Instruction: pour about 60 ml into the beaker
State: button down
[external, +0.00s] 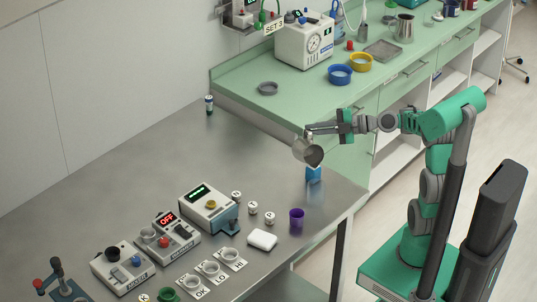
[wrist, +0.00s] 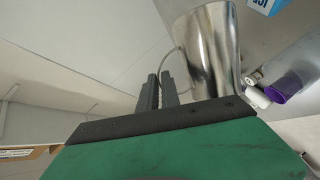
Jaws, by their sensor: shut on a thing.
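A shiny metal jug (external: 302,148) hangs tilted over the metal table, its dark mouth facing down and right. My gripper (external: 312,129) is shut on the jug's handle; the wrist view shows the fingers (wrist: 161,92) at the thin handle and the jug (wrist: 212,50) beside them. A blue container (external: 314,173) stands on the table just below the jug's mouth, partly covered by it; its printed side (wrist: 264,4) shows at the wrist view's top edge. A purple cup (external: 297,217) stands apart, nearer the front. I cannot tell which is the beaker. No stream is visible.
A white block (external: 262,240) and several small white-topped pieces (external: 253,207) lie left of the purple cup. Boxed devices (external: 209,208) stand further left. A green counter (external: 290,100) with bowls and a machine is behind. The table's middle back is clear.

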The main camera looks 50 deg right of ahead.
aim_at(312, 137)
jog(key=shift+s+a+f+n+t+b, duration=0.25)
jog(key=shift+s+n+b, duration=0.2)
jog(key=shift+b, duration=1.8)
jog(key=shift+r, duration=0.15)
jog(key=shift+s+a+b, duration=0.1)
jog(key=shift+b, duration=0.55)
jog(key=shift+s+a+f+n+t+b, duration=0.15)
jog(key=shift+s+a+n+b, duration=0.2)
jog(key=shift+b, duration=0.9)
jog(key=shift+s+a+f+n+t+b, duration=0.15)
jog(key=shift+s+n+b, duration=0.3)
jog(key=shift+b, duration=0.8)
